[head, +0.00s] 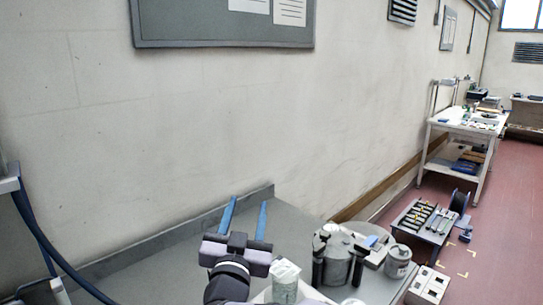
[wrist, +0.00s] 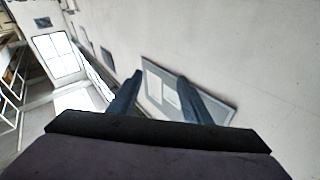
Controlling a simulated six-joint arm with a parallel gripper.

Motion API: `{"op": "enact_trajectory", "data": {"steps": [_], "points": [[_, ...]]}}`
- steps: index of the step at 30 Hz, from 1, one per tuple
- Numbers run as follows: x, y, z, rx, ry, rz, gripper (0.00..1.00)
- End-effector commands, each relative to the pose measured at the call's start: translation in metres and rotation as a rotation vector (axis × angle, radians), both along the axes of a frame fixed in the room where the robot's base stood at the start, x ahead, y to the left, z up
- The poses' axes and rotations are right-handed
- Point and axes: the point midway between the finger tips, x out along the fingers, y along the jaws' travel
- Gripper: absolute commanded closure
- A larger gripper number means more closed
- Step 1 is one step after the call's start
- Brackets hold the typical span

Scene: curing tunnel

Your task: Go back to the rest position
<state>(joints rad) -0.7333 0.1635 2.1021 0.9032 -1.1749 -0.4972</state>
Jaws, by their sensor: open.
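My gripper (head: 245,217) is in the lower middle of the head view, above the grey worktop (head: 150,265). Its two blue fingers are spread apart and point away toward the wall. Nothing is between them. In the wrist view my gripper (wrist: 156,95) shows its two dark blue fingers apart, with the wall and a grey-framed board (wrist: 215,100) beyond them. The wrist camera looks at the wall and the room, tilted.
A grey cylindrical device (head: 340,262) with dark posts, a can (head: 398,262) and a pale green-white container (head: 285,283) stand right of my gripper. A white socketed block (head: 428,285) is at lower right. The worktop's left part is clear. A raised edge runs along the wall.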

Motion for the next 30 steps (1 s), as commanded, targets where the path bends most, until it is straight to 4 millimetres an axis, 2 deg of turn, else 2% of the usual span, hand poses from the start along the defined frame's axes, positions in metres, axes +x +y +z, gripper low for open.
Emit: {"op": "enact_trajectory", "data": {"steps": [5, 8, 11, 14, 17, 20, 24, 27, 28, 30], "points": [[0.014, -0.005, -0.019, -0.056, 0.136, 0.109, 0.56], [0.017, -0.01, -0.04, -0.101, 0.255, 0.185, 0.56], [0.011, -0.02, -0.069, -0.153, 0.401, 0.261, 0.56], [-0.004, -0.037, -0.101, -0.204, 0.564, 0.322, 0.56], [-0.03, -0.059, -0.134, -0.251, 0.741, 0.369, 0.56], [-0.065, -0.088, -0.165, -0.291, 0.931, 0.4, 0.56], [-0.128, -0.133, -0.2, -0.33, 1.207, 0.415, 0.56], [-0.176, -0.164, -0.215, -0.344, 1.39, 0.41, 0.56], [-0.189, -0.171, -0.22, -0.339, 1.441, 0.404, 0.56], [-0.217, -0.181, -0.242, -0.243, 1.552, 0.347, 0.56]]}}
